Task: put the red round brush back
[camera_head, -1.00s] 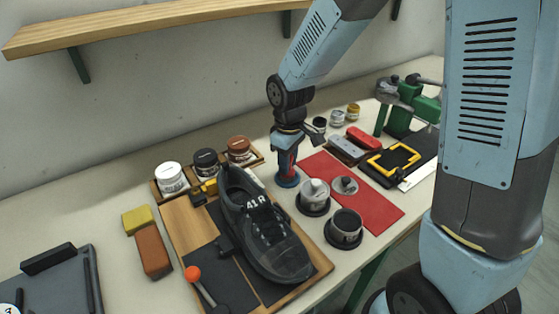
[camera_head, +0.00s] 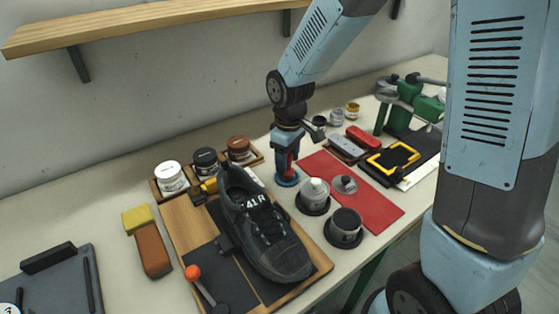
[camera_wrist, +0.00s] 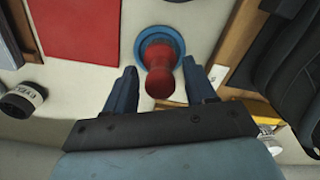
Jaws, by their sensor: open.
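The red round brush (camera_wrist: 162,68) stands upright on a round blue base (camera_wrist: 158,40), with its red handle toward the wrist camera. I cannot tell whether that blue base is a holder or part of the brush. My gripper (camera_wrist: 160,84) is open, with one finger on each side of the handle and a gap at both sides. In the head view my gripper (camera_head: 287,164) points straight down over the brush.
A black shoe (camera_head: 265,235) on a wooden board (camera_head: 183,220) is close on the left. Three jars stand in a wooden rack (camera_head: 257,158) behind the shoe.

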